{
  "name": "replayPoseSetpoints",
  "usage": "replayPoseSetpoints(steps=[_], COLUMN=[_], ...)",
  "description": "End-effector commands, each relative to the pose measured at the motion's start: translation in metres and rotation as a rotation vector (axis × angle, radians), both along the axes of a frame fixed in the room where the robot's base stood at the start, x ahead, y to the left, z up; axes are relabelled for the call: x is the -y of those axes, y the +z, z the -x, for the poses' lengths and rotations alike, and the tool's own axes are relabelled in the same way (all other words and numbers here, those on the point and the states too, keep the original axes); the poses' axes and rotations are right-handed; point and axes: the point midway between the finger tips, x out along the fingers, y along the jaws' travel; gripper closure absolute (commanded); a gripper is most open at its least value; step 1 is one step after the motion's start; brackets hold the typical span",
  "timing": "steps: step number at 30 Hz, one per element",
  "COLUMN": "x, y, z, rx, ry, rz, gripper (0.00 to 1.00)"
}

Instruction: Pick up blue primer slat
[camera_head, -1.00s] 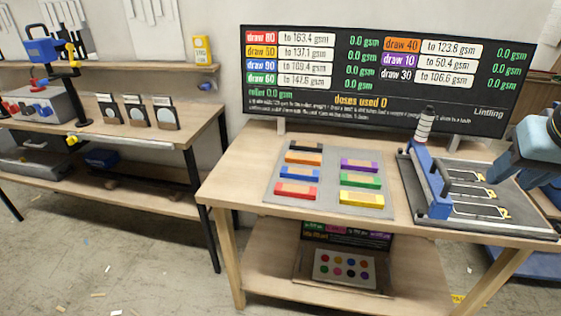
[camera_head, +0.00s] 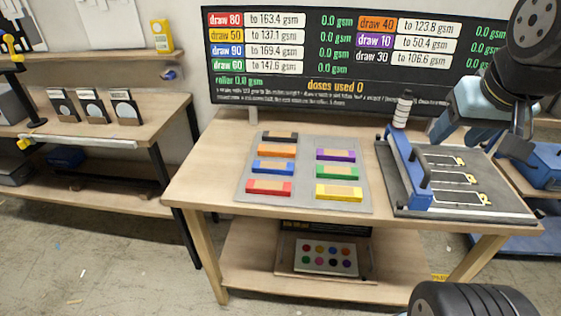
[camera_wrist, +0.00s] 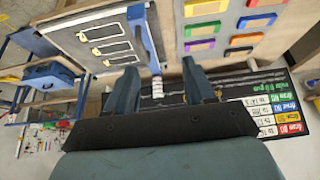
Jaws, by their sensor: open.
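The blue primer slat (camera_head: 273,167) lies flat on the grey mat in the head view, in the left column between the orange slat (camera_head: 277,151) and the red slat (camera_head: 269,188). In the wrist view the blue slat (camera_wrist: 257,20) shows near the top right, well beyond my fingers. My gripper (camera_head: 482,138) is open and empty, raised at the right above the blue-framed press bed. The wrist view also shows my gripper (camera_wrist: 160,78) with its two dark fingers spread apart.
The grey mat (camera_head: 368,195) also holds black, purple, green and yellow slats. A dark display board (camera_head: 300,95) rises behind the table. The table's left end is bare.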

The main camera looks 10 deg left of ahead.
Motion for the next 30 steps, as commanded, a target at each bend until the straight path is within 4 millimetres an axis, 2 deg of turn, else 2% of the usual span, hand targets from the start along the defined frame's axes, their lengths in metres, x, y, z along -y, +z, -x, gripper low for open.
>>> replayPoseSetpoints(steps=[1, 6, 17, 30], x=[-0.002, -0.021, -0.079, -0.161], y=[0.0, -0.003, -0.027, -0.084], z=[-0.004, -0.031, -0.108, -0.186], rx=[-0.006, -0.042, -0.133, -0.188], ry=[0.014, 0.136, 0.512, 0.989], rz=[0.008, 0.068, 0.186, 0.21], gripper=[0.41, 0.26, 0.26, 0.26])
